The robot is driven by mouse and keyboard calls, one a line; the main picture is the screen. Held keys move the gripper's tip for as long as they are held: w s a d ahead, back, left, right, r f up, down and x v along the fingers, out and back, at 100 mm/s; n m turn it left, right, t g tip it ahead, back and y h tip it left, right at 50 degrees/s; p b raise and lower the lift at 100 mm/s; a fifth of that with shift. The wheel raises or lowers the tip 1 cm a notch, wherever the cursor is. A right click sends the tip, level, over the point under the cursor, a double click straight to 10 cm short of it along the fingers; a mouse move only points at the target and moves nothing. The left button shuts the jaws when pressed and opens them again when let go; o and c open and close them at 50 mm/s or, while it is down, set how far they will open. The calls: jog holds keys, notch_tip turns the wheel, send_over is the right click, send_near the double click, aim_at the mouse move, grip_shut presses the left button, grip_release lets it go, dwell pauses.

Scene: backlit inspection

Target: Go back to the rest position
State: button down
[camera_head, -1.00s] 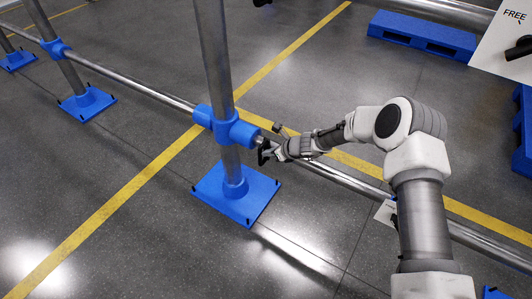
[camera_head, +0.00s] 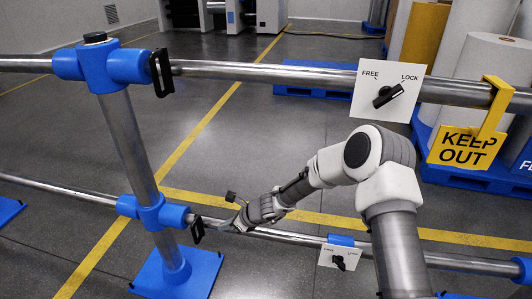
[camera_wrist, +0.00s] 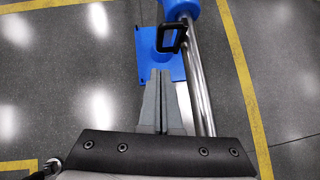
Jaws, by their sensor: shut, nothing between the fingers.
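My gripper (camera_head: 226,227) is shut and empty, its two grey fingers side by side in the wrist view (camera_wrist: 160,75). In the head view it hangs by the lower rail (camera_head: 285,236), just right of a small black handle (camera_head: 197,230) near the blue joint. In the wrist view the handle (camera_wrist: 162,38) lies beyond the fingertips, with a gap between, and the metal rail (camera_wrist: 197,80) runs along the right of the fingers. Part of the lower rail is hidden behind my arm.
An upper rail (camera_head: 250,70) crosses the view and carries another black handle (camera_head: 161,72), a FREE/LOCK panel (camera_head: 372,112) and a yellow KEEP OUT sign (camera_head: 466,146). A lower dial panel (camera_head: 325,257) sits on the lower rail. A post stands in a blue base (camera_head: 205,270).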

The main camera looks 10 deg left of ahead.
jog(key=s+d+r+n+h, duration=0.1)
jog(key=s+d+r+n, duration=0.1)
jog(key=d+r+n, duration=0.45)
jog(key=s+d+r+n+t, duration=0.1)
jog(key=d+r+n, duration=0.15)
jog(key=r, duration=0.75)
jog(key=s+d+r+n+h, duration=0.1)
jog(key=s+d+r+n, duration=0.1)
jog(key=d+r+n, duration=0.45)
jog(key=s+d+r+n+t+h, duration=0.1)
jog(key=s+d+r+n+h, duration=0.15)
jog(key=s+d+r, duration=0.6)
jog(key=s+d+r+n+t+h, duration=0.2)
jog(key=s+d+r+h, duration=0.15)
jog(key=s+d, duration=0.95)
notch_tip(320, 180, up, 19)
jog(key=d+p, duration=0.1)
jog(key=p, duration=1.9)
jog(key=shift+w+r+n+h, duration=0.2)
jog(key=shift+w+n+h, duration=0.1)
jog(key=shift+w+h, duration=0.1)
jog(key=shift+a, duration=0.3)
